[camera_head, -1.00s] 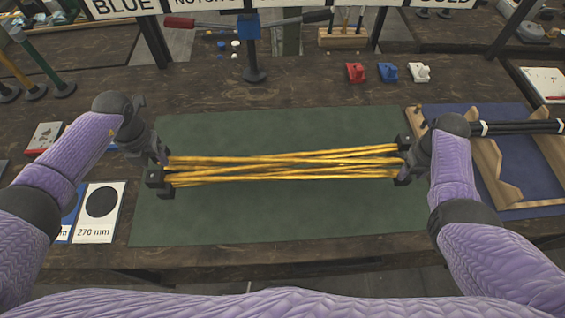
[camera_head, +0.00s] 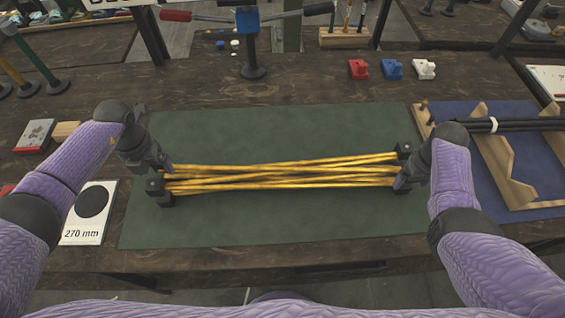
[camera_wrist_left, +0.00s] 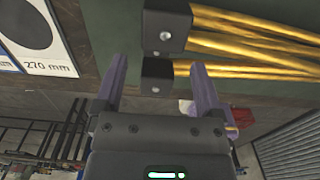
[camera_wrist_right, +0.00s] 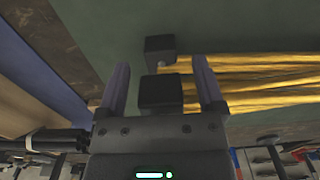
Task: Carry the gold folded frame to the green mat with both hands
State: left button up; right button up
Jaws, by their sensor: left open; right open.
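The gold folded frame (camera_head: 280,175) is a bundle of long gold rods with black end blocks. It lies across the middle of the green mat (camera_head: 265,222), roughly level left to right. My left gripper (camera_head: 162,168) is at its left end. In the left wrist view its open fingers (camera_wrist_left: 158,88) stand either side of a black end block (camera_wrist_left: 157,76), with a second block (camera_wrist_left: 166,28) beyond. My right gripper (camera_head: 405,178) is at the right end. In the right wrist view its open fingers (camera_wrist_right: 160,88) straddle a black block (camera_wrist_right: 160,92), with another block (camera_wrist_right: 159,50) beyond.
A 270 mm card (camera_head: 92,212) lies left of the mat. A blue mat (camera_head: 535,160) with a wooden rack (camera_head: 495,165) holding black rods is at the right. Red (camera_head: 358,69), blue (camera_head: 392,69) and white (camera_head: 424,69) blocks and a press (camera_head: 250,45) stand behind.

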jog(key=shift+r, duration=0.15)
pick_arm(q)
notch_tip(320, 180, up, 12)
pick_arm(e)
notch_tip(320, 180, up, 12)
jog(key=shift+f, duration=0.2)
dwell(0.3)
